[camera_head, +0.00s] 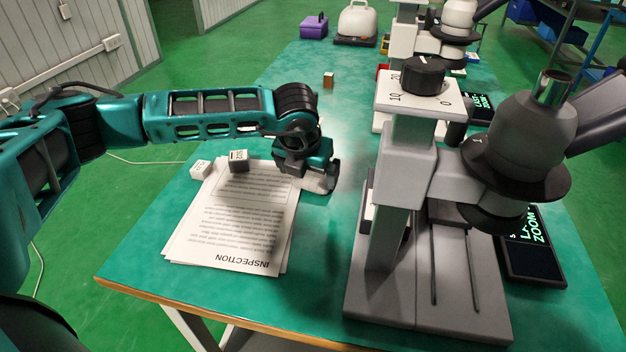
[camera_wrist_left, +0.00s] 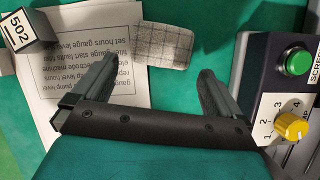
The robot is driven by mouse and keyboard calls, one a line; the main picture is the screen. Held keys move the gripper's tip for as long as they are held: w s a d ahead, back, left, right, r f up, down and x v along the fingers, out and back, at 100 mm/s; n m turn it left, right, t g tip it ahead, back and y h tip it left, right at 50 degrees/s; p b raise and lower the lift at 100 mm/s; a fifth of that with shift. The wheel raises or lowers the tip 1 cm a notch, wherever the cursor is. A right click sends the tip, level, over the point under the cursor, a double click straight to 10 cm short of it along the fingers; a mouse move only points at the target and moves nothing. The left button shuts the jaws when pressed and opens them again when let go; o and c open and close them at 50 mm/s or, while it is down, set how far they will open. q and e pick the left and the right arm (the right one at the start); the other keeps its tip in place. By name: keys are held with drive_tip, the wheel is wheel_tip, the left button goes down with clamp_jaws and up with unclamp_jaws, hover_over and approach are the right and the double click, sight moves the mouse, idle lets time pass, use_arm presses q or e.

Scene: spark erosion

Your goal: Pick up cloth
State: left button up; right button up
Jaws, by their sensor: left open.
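The cloth (camera_head: 320,182) is a small grey piece lying on the green table at the upper right edge of the inspection papers. In the left wrist view the cloth (camera_wrist_left: 163,46) shows a checked weave and lies partly over the paper. My left gripper (camera_head: 318,190) is above it in the head view, hiding part of it. In the left wrist view my left gripper (camera_wrist_left: 156,80) is open, its two fingers apart, with the cloth just beyond and between the fingertips. Nothing is between the fingers that I can see. My right gripper is not in view.
Inspection papers (camera_head: 235,220) lie left of the cloth, with a dark numbered block (camera_head: 238,161) and a white block (camera_head: 200,169) near their top. A large microscope (camera_head: 430,230) stands close on the right. A control box with a yellow knob (camera_wrist_left: 291,127) is right of the gripper.

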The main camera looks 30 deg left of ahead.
sight(311, 179)
use_arm(q)
drive_tip(key=x, duration=0.4)
drive_tip(key=shift+w+r, duration=0.15)
drive_tip(key=shift+w, duration=0.15)
drive_tip(key=shift+c, duration=0.4)
drive_tip(key=c, duration=0.7)
drive_tip(key=shift+r, duration=0.15)
